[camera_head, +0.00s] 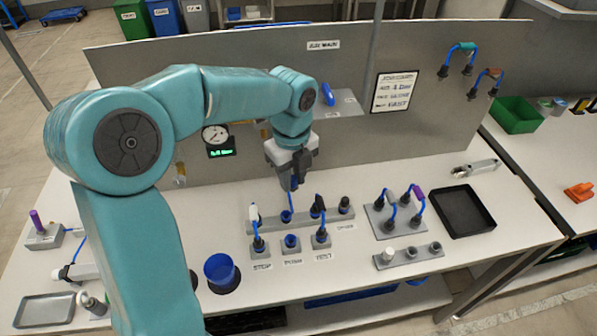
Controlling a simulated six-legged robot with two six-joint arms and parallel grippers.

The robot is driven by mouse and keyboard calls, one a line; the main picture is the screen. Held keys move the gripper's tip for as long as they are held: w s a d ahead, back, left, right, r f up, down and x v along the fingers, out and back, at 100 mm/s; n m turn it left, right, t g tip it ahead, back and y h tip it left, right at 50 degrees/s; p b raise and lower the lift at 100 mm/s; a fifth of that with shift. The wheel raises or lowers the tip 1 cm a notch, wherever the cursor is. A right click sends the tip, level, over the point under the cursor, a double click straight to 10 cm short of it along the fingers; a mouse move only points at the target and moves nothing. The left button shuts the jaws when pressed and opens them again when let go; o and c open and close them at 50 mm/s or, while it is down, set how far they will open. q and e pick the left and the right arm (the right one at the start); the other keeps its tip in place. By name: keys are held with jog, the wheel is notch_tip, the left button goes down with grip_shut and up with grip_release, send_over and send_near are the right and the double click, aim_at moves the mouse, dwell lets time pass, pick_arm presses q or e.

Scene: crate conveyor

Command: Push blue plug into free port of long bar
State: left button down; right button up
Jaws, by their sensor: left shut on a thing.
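The long grey bar (333,217) lies at the middle of the bench with a row of ports. A white plug and dark plugs stand along it, and a blue-ringed port (287,215) shows near its left part. My left gripper (293,181) is above and behind the bar, pointing down. It is shut on the blue plug (294,184), mostly hidden between the fingers. A thin blue cable (290,201) runs down from it toward the bar. The plug is apart from the bar. I cannot tell which port is free. My right gripper is out of view.
Small labelled socket blocks (291,243) stand in front of the bar. A cabled plug block (396,217), a short three-port bar (408,255) and a black tray (461,210) are to the right. A blue cup (221,270) stands front left. The panel (350,145) rises behind.

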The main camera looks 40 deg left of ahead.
pick_arm(q)
jog(key=f+b, duration=0.2)
jog(key=a+f+b, duration=0.1)
jog(key=f+b, duration=0.1)
jog(key=f, duration=0.1)
jog(key=f+b, duration=0.3)
jog(key=shift+s+a+f, duration=0.15)
jog(key=shift+s+a, duration=0.25)
jog(key=shift+f+b, duration=0.3)
jog(key=shift+f, duration=0.3)
jog(key=shift+f, duration=1)
dwell(1.4)
dwell(0.4)
jog(key=shift+c, duration=1.3)
grip_release()
